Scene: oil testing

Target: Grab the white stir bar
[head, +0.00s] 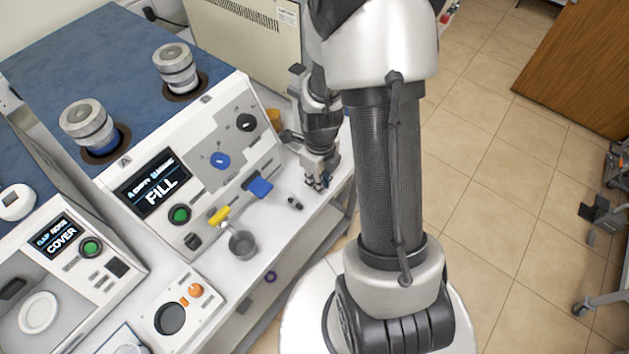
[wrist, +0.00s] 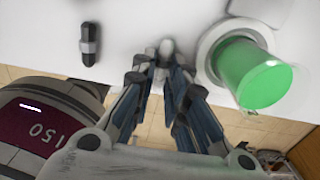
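A small white rounded piece, which looks like the end of the white stir bar (wrist: 167,47), shows at my fingertips in the wrist view, over the white bench top. My gripper (wrist: 165,72) points at it with its fingertips close together on either side. I cannot tell whether they press on it or stand just apart from it. In the head view my gripper (head: 318,181) is low over the bench's right edge, and I cannot make out the white bar there. A black stir bar with a grey band (wrist: 90,43) lies to the left in the wrist view.
A green-filled vessel (wrist: 262,75) stands close right of my gripper in the wrist view. A dark device with a red display (wrist: 38,130) is at lower left. In the head view, a grey cup (head: 243,244) and control panels (head: 215,150) stand left of my gripper.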

